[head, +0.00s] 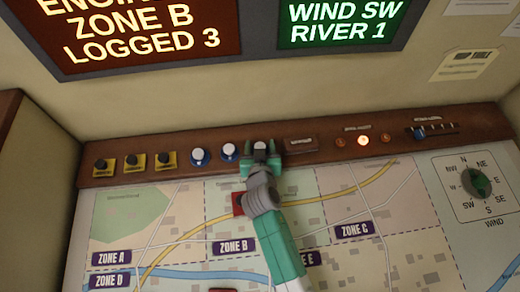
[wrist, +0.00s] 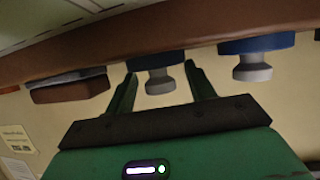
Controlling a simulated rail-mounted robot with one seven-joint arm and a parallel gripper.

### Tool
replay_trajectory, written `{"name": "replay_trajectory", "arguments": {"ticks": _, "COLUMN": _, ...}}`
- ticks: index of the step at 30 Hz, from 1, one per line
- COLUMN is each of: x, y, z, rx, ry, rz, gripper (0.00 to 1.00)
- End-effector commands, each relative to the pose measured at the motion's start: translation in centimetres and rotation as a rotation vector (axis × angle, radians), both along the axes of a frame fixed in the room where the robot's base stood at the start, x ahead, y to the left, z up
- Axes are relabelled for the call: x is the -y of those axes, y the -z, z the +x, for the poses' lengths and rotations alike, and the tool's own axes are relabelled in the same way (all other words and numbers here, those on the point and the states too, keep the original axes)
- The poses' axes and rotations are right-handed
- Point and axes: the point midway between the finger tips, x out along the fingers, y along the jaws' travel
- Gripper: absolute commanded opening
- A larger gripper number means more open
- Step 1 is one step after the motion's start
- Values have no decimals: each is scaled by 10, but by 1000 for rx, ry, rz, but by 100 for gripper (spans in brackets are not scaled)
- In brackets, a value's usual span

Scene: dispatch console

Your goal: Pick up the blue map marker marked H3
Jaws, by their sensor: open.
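Two blue markers with pale knobs, a left one (head: 199,155) and a right one (head: 229,150), stand on the brown ledge left of my gripper in the head view. My gripper (head: 260,150) is at the ledge, over a third marker with a pale knob. In the wrist view this marker (wrist: 160,82) has a slate-coloured base, and its knob sits between the open fingers of my gripper (wrist: 162,88). I cannot tell whether the fingers touch it. A bright blue marker (wrist: 257,45) shows to the right there. No H3 marking is readable.
Several black knobs on yellow bases (head: 132,161) stand at the ledge's left. A small brown block (head: 300,142) is close right of my gripper, then lamps (head: 363,140) and sliders (head: 430,131). A red piece (head: 238,203) lies on the map (head: 180,230). A wind dial (head: 477,182) is at right.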

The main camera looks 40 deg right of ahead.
Motion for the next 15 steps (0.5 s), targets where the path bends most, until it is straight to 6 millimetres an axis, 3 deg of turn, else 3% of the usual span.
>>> {"name": "replay_trajectory", "arguments": {"ticks": 2, "x": 0, "y": 0, "z": 0, "rx": 0, "ry": 0, "rz": 0, "gripper": 51}}
{"name": "replay_trajectory", "arguments": {"ticks": 9, "x": 0, "y": 0, "z": 0, "rx": 0, "ry": 0, "rz": 0, "gripper": 7}}
{"name": "replay_trajectory", "arguments": {"ticks": 15, "x": 0, "y": 0, "z": 0, "rx": -1, "ry": 0, "rz": 1, "gripper": 7}}
